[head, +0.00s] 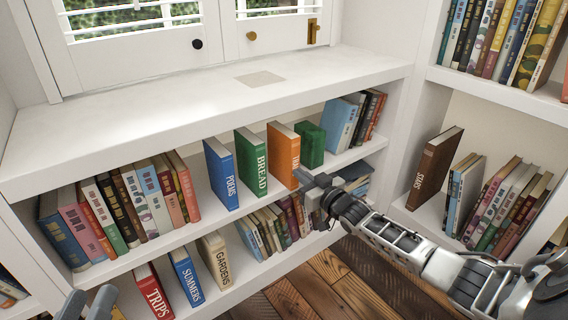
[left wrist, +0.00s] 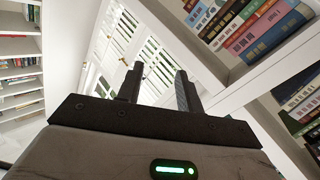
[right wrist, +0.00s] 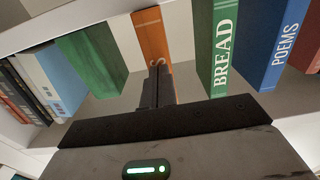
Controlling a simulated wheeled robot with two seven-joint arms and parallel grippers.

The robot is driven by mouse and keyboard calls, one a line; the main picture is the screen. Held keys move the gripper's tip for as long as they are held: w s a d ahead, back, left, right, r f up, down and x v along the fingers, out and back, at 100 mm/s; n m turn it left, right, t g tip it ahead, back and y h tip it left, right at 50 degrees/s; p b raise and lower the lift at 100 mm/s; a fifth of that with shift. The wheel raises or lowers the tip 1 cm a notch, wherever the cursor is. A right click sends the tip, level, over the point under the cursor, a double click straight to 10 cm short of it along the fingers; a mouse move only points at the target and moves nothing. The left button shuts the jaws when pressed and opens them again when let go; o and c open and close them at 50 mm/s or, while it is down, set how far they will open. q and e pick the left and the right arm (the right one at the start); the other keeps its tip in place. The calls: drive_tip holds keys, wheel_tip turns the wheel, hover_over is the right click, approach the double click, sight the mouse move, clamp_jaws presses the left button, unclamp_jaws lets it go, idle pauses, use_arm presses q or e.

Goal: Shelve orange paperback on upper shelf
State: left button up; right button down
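The orange paperback (head: 283,155) stands upright on the upper shelf (head: 210,212) of the low bookcase, just right of the green BREAD book (head: 250,160). Its spine also shows in the right wrist view (right wrist: 150,35), with its lower part hidden behind my fingers. My right gripper (head: 308,178) is at the front of this spine; its fingers (right wrist: 160,72) are close together, with nothing seen between them. I cannot tell whether they touch the spine. My left gripper (head: 86,305) is low at the left, open and empty; its fingers stand apart in the left wrist view (left wrist: 158,85).
The blue POEMS book (head: 221,172) stands left of BREAD. A plain green book (head: 311,143) stands right of the orange one, with gaps around. The lower shelf holds TRIPS (head: 153,293), SUMMERS (head: 187,277) and GARDENS (head: 215,262).

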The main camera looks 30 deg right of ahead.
drive_tip(key=shift+w+b, duration=0.5)
drive_tip(key=shift+w, duration=0.15)
drive_tip(key=shift+w, duration=0.1)
drive_tip(key=shift+s+p, duration=1.4)
drive_tip(key=shift+s, duration=0.1)
